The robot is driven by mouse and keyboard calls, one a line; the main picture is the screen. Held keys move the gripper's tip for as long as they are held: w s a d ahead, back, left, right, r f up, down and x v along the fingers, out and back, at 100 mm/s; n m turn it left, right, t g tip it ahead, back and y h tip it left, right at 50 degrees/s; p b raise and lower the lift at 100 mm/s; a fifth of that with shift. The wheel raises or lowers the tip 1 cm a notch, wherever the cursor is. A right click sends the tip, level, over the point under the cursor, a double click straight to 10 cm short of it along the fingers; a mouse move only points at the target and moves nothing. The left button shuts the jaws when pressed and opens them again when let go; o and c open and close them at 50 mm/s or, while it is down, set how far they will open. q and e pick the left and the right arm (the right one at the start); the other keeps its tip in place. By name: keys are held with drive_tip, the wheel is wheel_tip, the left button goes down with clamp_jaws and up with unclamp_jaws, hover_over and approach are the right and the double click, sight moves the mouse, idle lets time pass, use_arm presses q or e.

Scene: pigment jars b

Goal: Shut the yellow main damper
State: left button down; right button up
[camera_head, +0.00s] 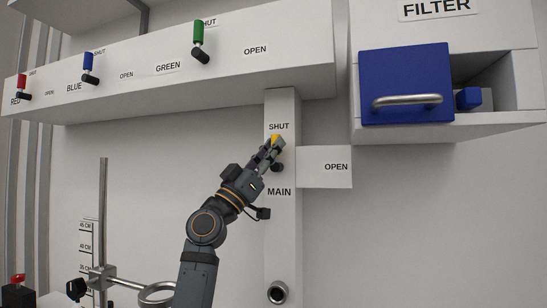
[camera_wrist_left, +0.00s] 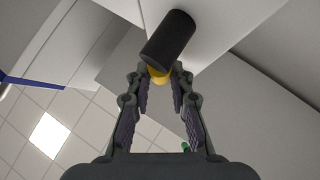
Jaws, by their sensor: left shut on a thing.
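The yellow main damper handle (camera_head: 275,138) is on the white vertical duct (camera_head: 281,230), above the MAIN label. It points up toward the SHUT label, and its dark pivot shows just below. The OPEN label (camera_head: 336,167) is on a side plate to the right. My left gripper (camera_head: 272,148) is shut on the yellow handle and covers part of it. In the left wrist view, a bit of the yellow handle (camera_wrist_left: 158,77) shows between the fingertips, beside the black pivot cylinder (camera_wrist_left: 168,40). My right gripper is in neither view.
Red (camera_head: 21,82), blue (camera_head: 88,63) and green (camera_head: 198,34) damper handles stand upright on the upper duct. A blue filter drawer (camera_head: 405,75) with a metal handle is at upper right. A metal stand (camera_head: 102,220) with a ring is at lower left. The wall below the filter is clear.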

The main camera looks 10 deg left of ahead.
use_arm(q)
drive_tip(key=shift+w+f, duration=0.15)
drive_tip(key=shift+f, duration=0.2)
drive_tip(key=c, duration=1.6)
unclamp_jaws()
drive_tip(key=o, duration=0.4)
drive_tip(key=shift+a+r, duration=0.15)
drive_tip(key=shift+s+r, duration=0.1)
drive_tip(key=shift+s, duration=0.1)
drive_tip(key=v, duration=1.2)
